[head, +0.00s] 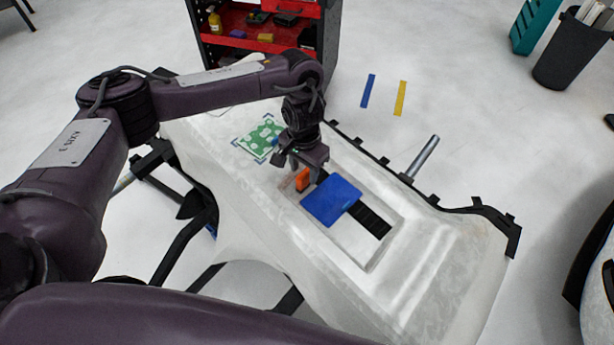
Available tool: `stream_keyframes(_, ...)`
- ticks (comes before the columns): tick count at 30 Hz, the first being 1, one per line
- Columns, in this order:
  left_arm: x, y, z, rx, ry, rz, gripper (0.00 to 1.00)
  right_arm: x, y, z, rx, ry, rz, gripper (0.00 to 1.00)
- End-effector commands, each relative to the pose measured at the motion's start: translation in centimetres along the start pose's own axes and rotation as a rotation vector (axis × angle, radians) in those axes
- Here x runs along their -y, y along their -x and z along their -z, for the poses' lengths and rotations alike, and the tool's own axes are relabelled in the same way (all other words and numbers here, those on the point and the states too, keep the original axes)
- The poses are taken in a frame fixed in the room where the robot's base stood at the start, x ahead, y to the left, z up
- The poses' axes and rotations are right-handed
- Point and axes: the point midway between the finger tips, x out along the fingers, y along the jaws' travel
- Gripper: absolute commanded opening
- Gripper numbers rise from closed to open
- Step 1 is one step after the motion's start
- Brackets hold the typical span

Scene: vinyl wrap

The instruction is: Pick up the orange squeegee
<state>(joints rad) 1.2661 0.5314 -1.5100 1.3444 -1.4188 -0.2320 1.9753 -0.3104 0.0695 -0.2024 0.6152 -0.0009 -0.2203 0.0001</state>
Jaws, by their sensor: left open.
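The orange squeegee (302,180) is a small orange piece at the upper left end of the rectangular recess in the pale panel. My left gripper (301,173) points down right at it, with its fingers close around or just above it. The gripper is open, and its fingers partly cover the squeegee. I cannot tell whether they touch it. My right gripper is not in view.
A blue squeegee-like card (331,201) lies beside the orange piece, across the recess. The pale panel (430,265) rests on a dark frame. A green patterned sheet (260,137) lies on the panel. A red-shelved cart (262,38) stands behind.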

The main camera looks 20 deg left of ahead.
Motion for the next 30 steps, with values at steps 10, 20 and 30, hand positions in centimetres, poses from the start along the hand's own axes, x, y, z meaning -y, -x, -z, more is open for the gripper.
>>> stream_keyframes(10,0.0,-2.3,0.1,-0.002,0.000,0.000,0.44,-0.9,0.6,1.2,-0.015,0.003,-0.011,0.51)
stream_keyframes(20,0.0,-2.3,0.1,-0.002,0.000,0.000,0.14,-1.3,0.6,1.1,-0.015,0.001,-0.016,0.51)
stream_keyframes(30,0.0,-2.2,0.1,-0.002,0.000,0.000,0.00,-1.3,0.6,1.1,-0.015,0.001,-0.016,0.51)
